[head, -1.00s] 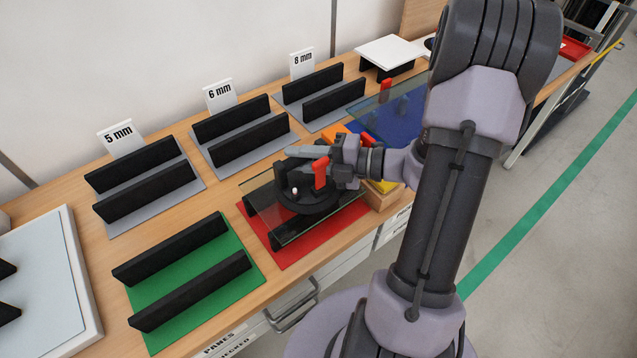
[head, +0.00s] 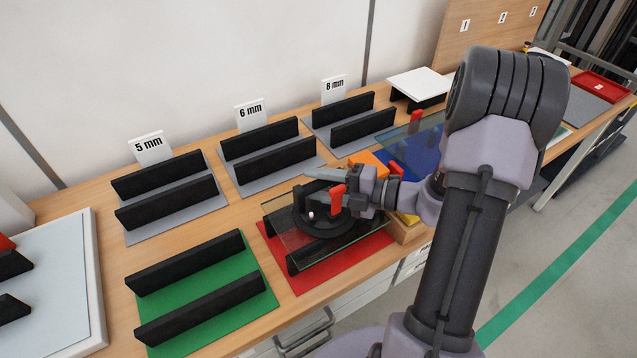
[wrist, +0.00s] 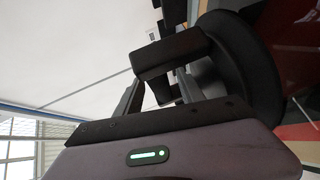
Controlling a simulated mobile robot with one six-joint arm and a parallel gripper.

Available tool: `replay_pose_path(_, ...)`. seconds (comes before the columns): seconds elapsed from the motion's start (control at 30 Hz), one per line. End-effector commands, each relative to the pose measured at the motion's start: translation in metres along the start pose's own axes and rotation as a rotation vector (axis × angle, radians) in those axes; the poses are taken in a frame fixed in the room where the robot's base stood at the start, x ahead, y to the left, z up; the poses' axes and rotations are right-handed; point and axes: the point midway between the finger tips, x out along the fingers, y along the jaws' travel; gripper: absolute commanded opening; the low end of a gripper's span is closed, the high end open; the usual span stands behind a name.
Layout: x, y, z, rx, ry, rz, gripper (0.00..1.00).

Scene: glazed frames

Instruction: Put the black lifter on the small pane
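The black lifter (head: 318,226) is a round black disc with a handle and red levers. It is over a clear glass pane (head: 283,236) that lies across black rails on the red mat (head: 345,262). This pane looks smaller than the one over the blue mat. I cannot tell whether the disc touches the glass. My gripper (head: 352,190) is at the lifter's handle. In the wrist view, my fingers (wrist: 155,85) reach to the black handle (wrist: 168,54) and seem closed on it, with the round disc (wrist: 243,65) beyond. The fingertip contact is partly hidden.
The green mat (head: 262,288) with bare black rails lies to the left. Racks labelled 5 mm (head: 150,148), 6 mm (head: 252,114) and 8 mm (head: 335,89) stand behind. A larger glass pane (head: 400,137) lies over the blue mat, near an orange block (head: 366,160).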

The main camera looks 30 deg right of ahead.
Motion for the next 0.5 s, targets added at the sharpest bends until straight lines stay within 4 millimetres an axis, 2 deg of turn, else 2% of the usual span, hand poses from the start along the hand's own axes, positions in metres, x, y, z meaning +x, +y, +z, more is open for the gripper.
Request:
replay_pose_path(0.27,-0.001,0.003,0.000,-0.001,0.000,0.000,0.45)
replay_pose_path(0.37,-0.018,0.005,0.000,0.001,-0.004,0.000,0.45)
replay_pose_path(0.5,-0.059,0.006,0.000,0.003,-0.006,0.001,0.45)
